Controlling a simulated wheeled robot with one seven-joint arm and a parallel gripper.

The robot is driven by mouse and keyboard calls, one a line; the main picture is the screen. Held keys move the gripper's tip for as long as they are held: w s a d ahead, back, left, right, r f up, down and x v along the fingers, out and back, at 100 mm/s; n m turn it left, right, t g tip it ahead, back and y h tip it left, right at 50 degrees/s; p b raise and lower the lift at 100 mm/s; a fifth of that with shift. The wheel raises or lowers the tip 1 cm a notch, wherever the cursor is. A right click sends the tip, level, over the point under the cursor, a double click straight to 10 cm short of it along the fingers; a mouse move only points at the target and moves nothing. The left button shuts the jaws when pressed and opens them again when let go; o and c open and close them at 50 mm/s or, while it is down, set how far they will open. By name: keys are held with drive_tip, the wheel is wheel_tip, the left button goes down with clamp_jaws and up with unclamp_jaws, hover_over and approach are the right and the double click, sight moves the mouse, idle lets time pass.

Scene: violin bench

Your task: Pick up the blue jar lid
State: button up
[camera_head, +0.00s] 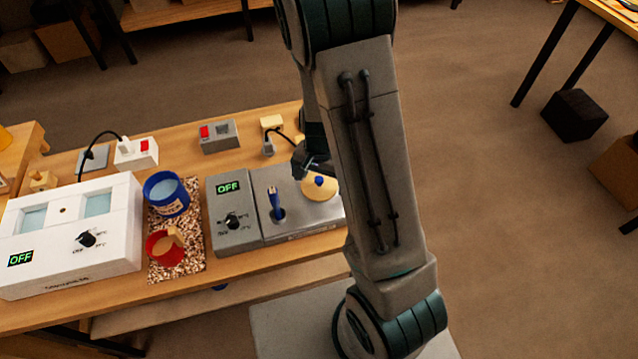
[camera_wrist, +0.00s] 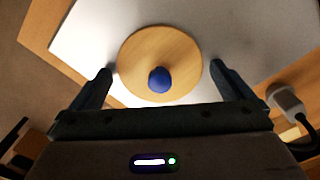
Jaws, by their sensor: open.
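The jar lid, a round pale wooden disc with a blue knob, lies on the grey metal plate of the bench unit (camera_head: 298,227). In the wrist view the lid (camera_wrist: 185,50) is centred between my fingers, knob (camera_wrist: 160,80) toward me. My gripper (camera_wrist: 161,70) is open, one finger on each side of the disc, with nothing held. Whether the fingers touch the lid is unclear. In the head view the lid (camera_head: 321,190) is partly hidden by my arm. The blue jar (camera_head: 166,194) stands open to the left.
A red pot (camera_head: 163,250) with a wooden piece in it stands on a speckled mat (camera_head: 190,271). A white box unit (camera_head: 120,262) reads OFF, as does the grey one. A blue-handled tool (camera_head: 275,204) stands near the lid. A plug (camera_wrist: 285,102) and cable lie at right.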

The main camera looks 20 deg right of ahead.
drive_tip(key=c, duration=0.8)
drive_tip(key=shift+c, duration=0.2)
